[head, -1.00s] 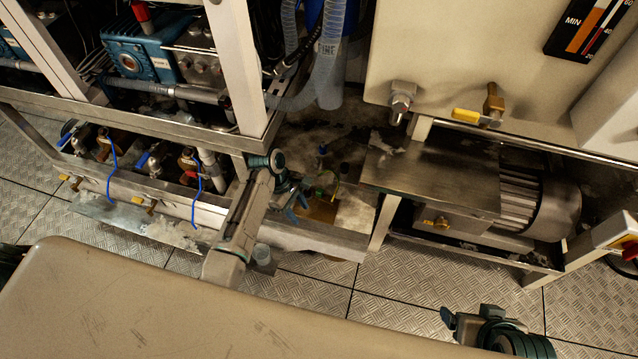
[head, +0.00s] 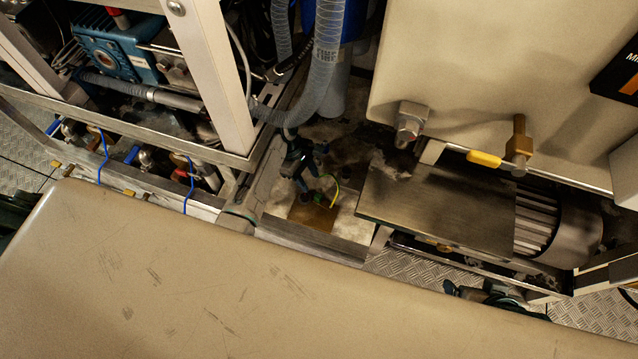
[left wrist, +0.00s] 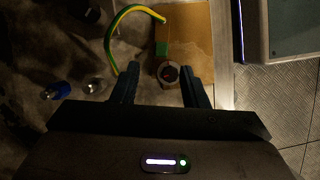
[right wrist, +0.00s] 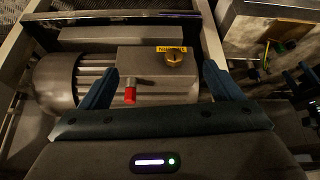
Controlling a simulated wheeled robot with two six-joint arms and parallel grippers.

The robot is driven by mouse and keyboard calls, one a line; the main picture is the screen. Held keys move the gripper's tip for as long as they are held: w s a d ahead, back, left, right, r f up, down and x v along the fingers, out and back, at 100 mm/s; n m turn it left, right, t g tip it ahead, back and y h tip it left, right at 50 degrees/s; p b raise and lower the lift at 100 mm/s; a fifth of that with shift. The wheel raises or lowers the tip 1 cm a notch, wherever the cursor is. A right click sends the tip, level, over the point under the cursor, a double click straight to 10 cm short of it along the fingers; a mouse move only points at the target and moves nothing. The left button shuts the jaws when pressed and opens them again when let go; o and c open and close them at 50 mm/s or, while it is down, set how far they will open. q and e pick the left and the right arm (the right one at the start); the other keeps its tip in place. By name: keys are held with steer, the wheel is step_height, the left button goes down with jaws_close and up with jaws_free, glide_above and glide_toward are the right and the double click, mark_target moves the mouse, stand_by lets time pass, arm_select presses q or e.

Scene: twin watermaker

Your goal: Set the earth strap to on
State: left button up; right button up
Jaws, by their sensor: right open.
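A round stud (left wrist: 168,73) with a reddish ring sits just below the block. The strap also shows in the head view (head: 333,192). My left gripper (left wrist: 160,88) is open, its fingers apart, with the stud appearing between and beyond the tips; I cannot tell if they touch. In the head view the left gripper (head: 306,172) is beside the strap. My right gripper (right wrist: 160,82) is open and empty.
A blue-handled fitting (left wrist: 57,91) lies left of the strap. A metal cover plate (head: 435,210) and a yellow-handled valve (head: 485,159) are to the strap's right.

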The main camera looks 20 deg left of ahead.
mark_target(318, 196)
arm_select(q)
steer(key=b+x, duration=0.1)
steer(key=x, duration=0.5)
steer(key=shift+s+d, duration=0.1)
steer(key=shift+d+f+b, duration=0.2)
steer(key=shift+f+b, duration=0.15)
steer(key=shift+f, duration=0.1)
arm_select(e)
steer(key=shift+w+a+f+t+y, duration=0.4)
steer(key=shift+w+a+f+t, duration=0.1)
steer(key=shift+a+f+t, duration=0.35)
steer(key=shift+d+r, duration=0.1)
steer(key=shift+r, duration=0.05)
arm_select(q)
jaws_close()
